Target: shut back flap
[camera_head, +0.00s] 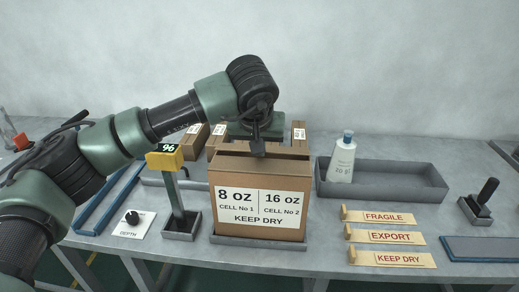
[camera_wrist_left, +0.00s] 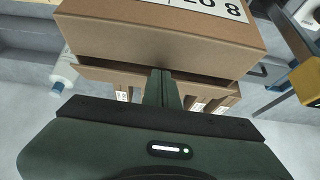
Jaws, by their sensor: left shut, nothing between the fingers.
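A brown carton (camera_head: 258,170) stands upright in the head view, its front label reading 8 oz, 16 oz and KEEP DRY. In the left wrist view the carton (camera_wrist_left: 160,40) appears upside down. A brown strip that looks like the back flap (camera_wrist_left: 110,76) shows past the carton's rear top edge, with a dark gap between them. My left gripper (camera_head: 258,150) is shut and empty, pointing down at the carton's rear top edge. Its fingers (camera_wrist_left: 162,88) overlap the flap in the wrist view; I cannot tell whether they touch it. My right gripper is not in view.
The carton stands on a grey tray (camera_head: 258,243). A yellow display post (camera_head: 165,160) stands close at left. At right are a grey bin (camera_head: 400,182) with a white bottle (camera_head: 341,160) and several label plates (camera_head: 385,237). Small cartons (camera_head: 193,142) stand behind.

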